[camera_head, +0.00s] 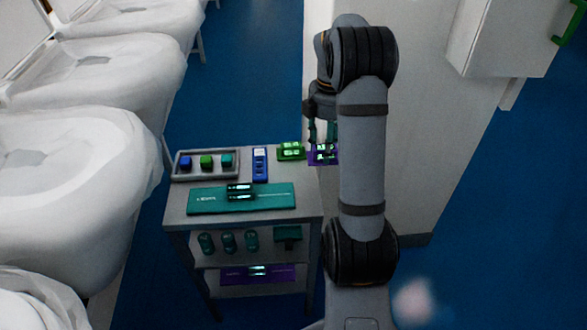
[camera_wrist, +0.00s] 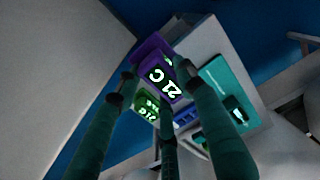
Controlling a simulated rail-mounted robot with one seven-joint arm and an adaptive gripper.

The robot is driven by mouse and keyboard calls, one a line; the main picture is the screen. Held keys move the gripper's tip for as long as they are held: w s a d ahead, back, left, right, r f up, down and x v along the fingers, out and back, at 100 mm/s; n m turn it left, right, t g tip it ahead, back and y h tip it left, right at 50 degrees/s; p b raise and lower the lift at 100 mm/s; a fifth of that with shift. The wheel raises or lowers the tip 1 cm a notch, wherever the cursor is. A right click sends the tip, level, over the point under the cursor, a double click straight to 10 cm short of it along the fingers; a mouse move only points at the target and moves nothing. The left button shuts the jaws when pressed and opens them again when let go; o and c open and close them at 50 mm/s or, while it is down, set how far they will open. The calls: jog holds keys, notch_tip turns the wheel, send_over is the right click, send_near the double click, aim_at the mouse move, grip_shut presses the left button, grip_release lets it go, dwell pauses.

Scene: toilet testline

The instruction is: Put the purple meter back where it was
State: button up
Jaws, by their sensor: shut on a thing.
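The purple meter (camera_head: 321,156) is at the right rear edge of the cart's top, partly hidden behind my arm. Its lit display reads 21 C in the wrist view (camera_wrist: 157,84). My gripper (camera_head: 322,137) is shut on the purple meter, with its fingers around it from above. In the wrist view the fingers (camera_wrist: 160,85) close in around the meter. I cannot tell whether the meter touches the cart top. A green meter (camera_head: 291,151) with a lit display is just left of it, and it also shows in the wrist view (camera_wrist: 146,108).
The cart top (camera_head: 180,217) holds a grey tray (camera_head: 178,179) with small coloured blocks, a blue device (camera_head: 260,164) and a teal mat (camera_head: 215,202) with a lit device. Lower shelves hold teal containers and a purple mat (camera_head: 232,273). A white wall panel stands behind; white basins line the left.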

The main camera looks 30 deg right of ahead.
send_over(293, 171)
notch_tip(293, 171, down, 6)
jog(key=shift+r+p, duration=0.25)
jog(key=shift+p, duration=0.2)
jog(key=shift+f, duration=2)
jog(key=shift+f, duration=0.25)
jog(key=o, duration=1.4)
jog(key=shift+r, duration=0.1)
notch_tip(293, 171, up, 12)
jog(key=shift+r+p, duration=0.15)
jog(key=shift+p, duration=0.55)
